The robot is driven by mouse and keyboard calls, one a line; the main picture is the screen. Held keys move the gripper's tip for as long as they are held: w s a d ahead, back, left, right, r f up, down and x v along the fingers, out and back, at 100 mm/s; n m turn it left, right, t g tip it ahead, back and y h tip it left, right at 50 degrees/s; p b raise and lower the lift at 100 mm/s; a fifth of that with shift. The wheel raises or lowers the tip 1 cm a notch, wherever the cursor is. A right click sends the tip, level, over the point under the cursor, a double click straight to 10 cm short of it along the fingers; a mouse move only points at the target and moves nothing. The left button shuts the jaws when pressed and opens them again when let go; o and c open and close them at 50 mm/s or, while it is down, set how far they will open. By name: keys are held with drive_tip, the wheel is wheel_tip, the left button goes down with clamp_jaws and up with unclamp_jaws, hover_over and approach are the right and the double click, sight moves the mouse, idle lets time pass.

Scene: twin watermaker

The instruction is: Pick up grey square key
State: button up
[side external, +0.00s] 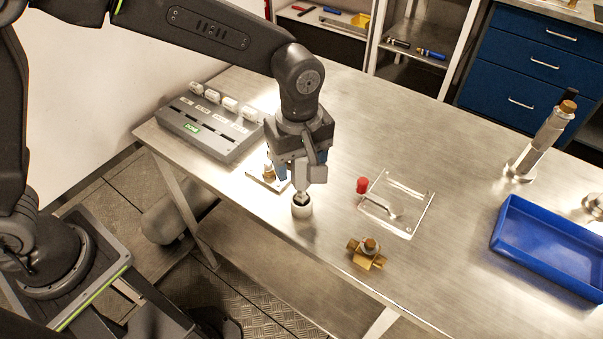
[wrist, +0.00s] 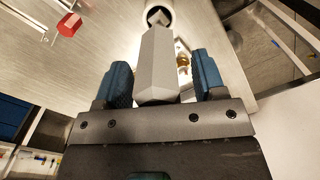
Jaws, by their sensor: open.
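The grey square key (wrist: 157,62) stands between the two blue fingers of my gripper (wrist: 163,78) in the wrist view. My gripper is open, with a gap to the right finger; the left finger is close beside the key, and I cannot tell whether it touches. In the side view the key (side external: 313,173) is partly hidden by my gripper (side external: 300,168). Its narrow lower end points down into a white round socket (side external: 301,208) near the table's front edge. The key looks about upright.
A red-capped piece (side external: 362,185) and a clear plate (side external: 412,208) lie right of the socket. A brass fitting (side external: 366,254) is in front. A grey panel (side external: 208,125) stands at the left, a blue tray (side external: 548,245) at the right. The table's middle back is clear.

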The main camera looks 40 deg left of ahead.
drive_tip(key=shift+c, duration=0.3)
drive_tip(key=c, duration=1)
drive_tip(key=shift+o, duration=0.2)
wheel_tip(320, 180, up, 18)
drive_tip(key=o, duration=0.3)
clamp_jaws()
